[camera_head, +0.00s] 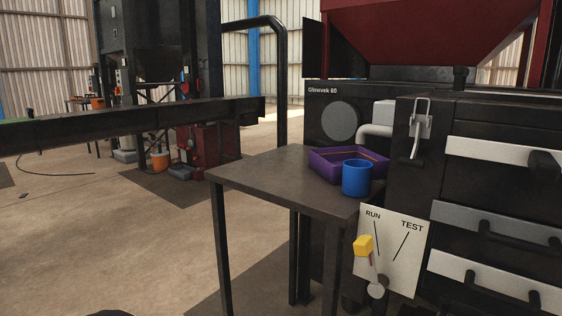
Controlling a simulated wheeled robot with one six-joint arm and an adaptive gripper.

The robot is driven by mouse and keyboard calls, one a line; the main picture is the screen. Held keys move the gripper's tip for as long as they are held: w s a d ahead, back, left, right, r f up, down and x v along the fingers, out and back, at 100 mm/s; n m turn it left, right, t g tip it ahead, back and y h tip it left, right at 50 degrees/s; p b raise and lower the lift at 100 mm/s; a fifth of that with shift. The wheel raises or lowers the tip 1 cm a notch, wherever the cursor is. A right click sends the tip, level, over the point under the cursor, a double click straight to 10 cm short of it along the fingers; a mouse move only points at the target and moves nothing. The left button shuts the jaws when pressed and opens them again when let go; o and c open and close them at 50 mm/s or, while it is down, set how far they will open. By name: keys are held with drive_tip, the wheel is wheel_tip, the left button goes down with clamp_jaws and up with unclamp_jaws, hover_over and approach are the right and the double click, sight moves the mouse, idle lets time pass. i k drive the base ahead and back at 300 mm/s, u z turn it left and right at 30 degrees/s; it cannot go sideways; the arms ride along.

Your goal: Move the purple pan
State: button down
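The purple pan (322,166) is a shallow, open-topped rectangular tray. It sits on the right back part of a dark table (265,179), close to the machine. A blue cup (357,178) stands in front of the pan and hides part of its front side. I cannot tell whether the cup and pan touch. A brownish edge or strip shows inside the pan, but its contents are unclear. My gripper is not in view.
A black machine (413,154) with drawers borders the table's right side. A RUN/TEST panel (403,262) with a yellow-knobbed lever (363,245) is below the table's right edge. The table's left part is bare. Open floor (110,230) lies to the left.

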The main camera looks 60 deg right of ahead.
sight(328, 160)
drive_tip(key=z, duration=0.05)
drive_tip(key=i, duration=1.95)
drive_tip(key=z, duration=2.7)
